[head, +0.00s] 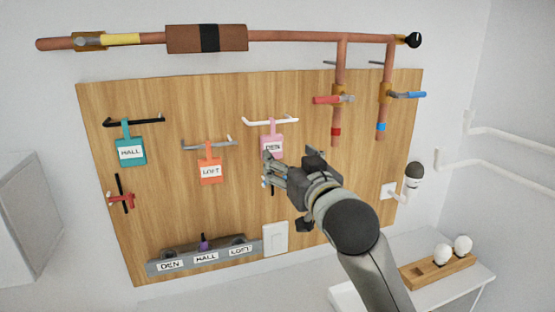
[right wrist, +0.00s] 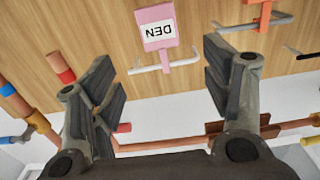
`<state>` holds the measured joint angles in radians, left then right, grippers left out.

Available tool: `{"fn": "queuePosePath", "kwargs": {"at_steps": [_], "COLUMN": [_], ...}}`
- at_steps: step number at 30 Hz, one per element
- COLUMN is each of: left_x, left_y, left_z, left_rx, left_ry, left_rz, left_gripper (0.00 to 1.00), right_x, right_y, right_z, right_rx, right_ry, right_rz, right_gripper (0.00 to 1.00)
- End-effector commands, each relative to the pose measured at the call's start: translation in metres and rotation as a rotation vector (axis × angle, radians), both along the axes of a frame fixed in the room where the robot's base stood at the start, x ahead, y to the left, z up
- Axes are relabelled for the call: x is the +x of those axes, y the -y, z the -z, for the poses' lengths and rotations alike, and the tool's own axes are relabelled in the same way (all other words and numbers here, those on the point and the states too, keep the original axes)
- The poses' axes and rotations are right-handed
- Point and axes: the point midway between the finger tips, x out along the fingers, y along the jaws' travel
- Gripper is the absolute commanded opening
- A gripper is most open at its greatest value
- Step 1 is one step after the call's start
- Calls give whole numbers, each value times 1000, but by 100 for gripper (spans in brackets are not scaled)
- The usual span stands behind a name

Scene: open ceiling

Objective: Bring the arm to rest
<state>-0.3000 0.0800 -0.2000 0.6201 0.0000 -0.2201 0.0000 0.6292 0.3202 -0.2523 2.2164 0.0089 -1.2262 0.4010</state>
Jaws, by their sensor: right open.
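My right gripper (head: 281,170) is in front of the wooden board, just below the pink DEN tag (head: 272,145), and partly covers that tag's lower edge in the head view. In the right wrist view the two fingers of my right gripper (right wrist: 165,95) are wide apart with nothing between them. The pink DEN tag (right wrist: 155,22) hangs from a white hook beyond the fingers, apart from them. My left gripper is not in view.
A teal HALL tag (head: 130,150) and an orange LOFT tag (head: 210,170) hang on hooks to the left. A grey labelled rail (head: 185,263) runs along the board's bottom. Copper pipes (head: 290,36) cross above. A white shelf (head: 430,300) with a wooden block (head: 425,273) stands lower right.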

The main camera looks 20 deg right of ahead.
Motion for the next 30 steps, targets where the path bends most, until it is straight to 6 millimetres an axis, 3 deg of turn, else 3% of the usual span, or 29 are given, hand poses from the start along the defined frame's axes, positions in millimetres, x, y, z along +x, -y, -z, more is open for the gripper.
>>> {"fn": "queuePosePath", "kwargs": {"at_steps": [4,7,11,14,20,24,30], "left_x": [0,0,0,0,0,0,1], "left_y": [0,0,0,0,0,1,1], "left_z": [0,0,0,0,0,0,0], "left_rx": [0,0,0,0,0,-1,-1], "left_ry": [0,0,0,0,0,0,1], "left_rz": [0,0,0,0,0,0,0], "left_gripper": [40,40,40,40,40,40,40], "right_x": [-2,-4,-17,-38,-101,-158,-242], "right_y": [0,0,-1,-1,0,0,2], "right_z": [5,29,94,155,265,329,393], "right_rx": [-1,-6,-21,-40,-76,-100,-128], "right_ry": [-10,-58,-190,-323,-590,-775,-1006], "right_rz": [0,0,0,-2,-14,-29,-56], "right_gripper": [72,72,72,72,72,72,72]}}
